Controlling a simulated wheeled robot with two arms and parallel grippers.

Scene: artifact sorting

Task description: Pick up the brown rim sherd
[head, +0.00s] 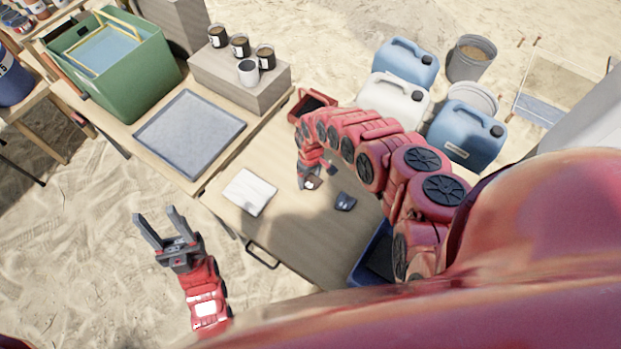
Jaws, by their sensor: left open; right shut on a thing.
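My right gripper (305,181) reaches down to the wooden table and is shut on a small brown piece, the brown rim sherd (315,181), which shows beside the fingertips. The gripper and arm hide part of the sherd, and I cannot tell whether it still touches the table. A dark blue-grey sherd (345,201) lies on the table just right of this gripper. My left gripper (157,215) is open and empty, over the sand left of the table.
A white pad (250,192) lies on the table (300,230) left of the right gripper. A red tray (298,106) is behind, partly hidden by my arm; a blue bin (362,268) is at the front right. A grey tray (190,133) and a green crate (150,80) are at the back left.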

